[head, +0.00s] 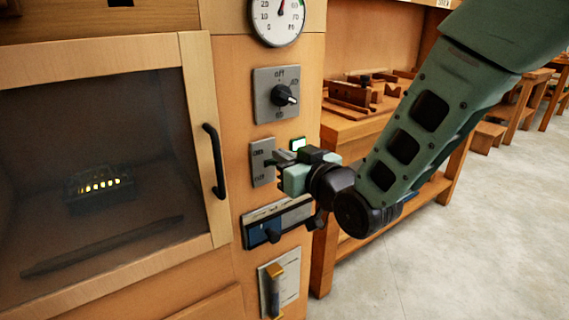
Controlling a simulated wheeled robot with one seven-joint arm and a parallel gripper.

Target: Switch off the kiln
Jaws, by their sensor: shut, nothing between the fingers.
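The kiln (220,60) is a wooden cabinet with a glass door at left; a small block inside (98,187) glows yellow. On its right panel, a rotary knob (285,96) sits on a grey plate marked "off" at the top; its pointer points right. Below is a grey on/off switch plate (261,176), partly hidden by my gripper. A small green light (298,144) is lit beside it. My gripper (268,163) is shut and empty, its tips at or just in front of the switch plate. I cannot tell whether they touch it.
A round gauge (279,18) is above the knob. A blue-and-grey slider plate (277,222) and a plate with a brass-coloured handle (276,287) are below my gripper. The black door handle (213,160) stands out at left.

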